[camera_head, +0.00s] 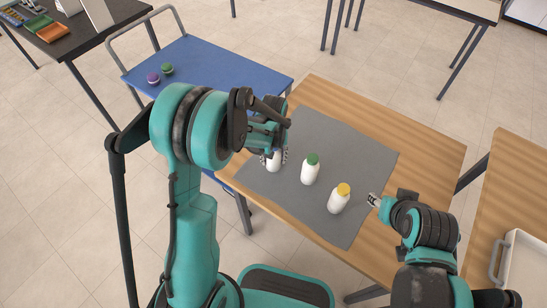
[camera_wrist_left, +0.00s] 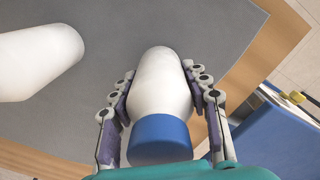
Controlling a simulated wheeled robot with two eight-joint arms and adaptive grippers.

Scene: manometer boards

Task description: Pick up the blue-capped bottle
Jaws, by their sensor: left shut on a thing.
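The blue-capped bottle (camera_wrist_left: 160,85) is white and sits between the two fingers of my left gripper (camera_wrist_left: 163,100) in the left wrist view. Its blue cap (camera_wrist_left: 158,138) faces the palm. The fingers are shut on its sides. In the head view the bottle's white body (camera_head: 274,166) shows below my left gripper (camera_head: 273,158), at the mat's left side; the gripper hides its cap. I cannot tell whether it touches the mat. My right gripper (camera_head: 374,201) is beside the mat's right edge, apart from the bottles; its opening is too small to judge.
A green-capped bottle (camera_head: 310,171) and a yellow-capped bottle (camera_head: 338,201) stand upright on the grey mat (camera_head: 345,150) on the wooden table (camera_head: 430,150). A blue cart (camera_head: 215,70) with a purple and a green round item is behind left. A white tray (camera_head: 525,265) is at right.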

